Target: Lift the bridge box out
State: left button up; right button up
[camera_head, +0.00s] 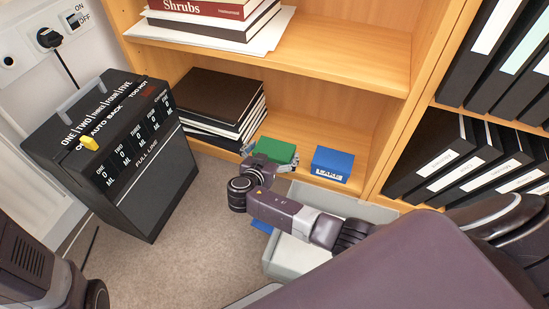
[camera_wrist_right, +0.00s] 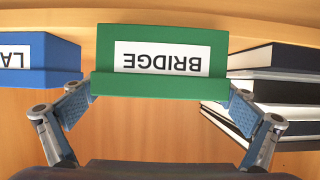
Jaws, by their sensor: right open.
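The bridge box is green with a white label, which reads BRIDGE upside down in the right wrist view (camera_wrist_right: 160,86). In the head view the green box (camera_head: 276,150) sits on the lower shelf, close to its front edge. My right gripper (camera_head: 268,160) is open in front of it. In the wrist view its fingertips (camera_wrist_right: 158,94) stand on either side of the box's near end, with the box between them; whether they touch it I cannot tell. Only part of my left arm shows at the lower left of the head view; its gripper is out of frame.
A blue box (camera_head: 332,163) stands right of the green one, close to a finger in the wrist view. Dark books (camera_head: 215,100) are stacked to the left. The upper shelf (camera_head: 340,55) is overhead. A grey bin (camera_head: 290,258) lies below my right forearm. A black heater-like unit (camera_head: 150,190) stands left.

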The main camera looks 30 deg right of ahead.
jog(key=shift+c, duration=0.4)
jog(key=c, duration=1)
jog(key=shift+c, duration=0.5)
jog(key=shift+r, duration=0.2)
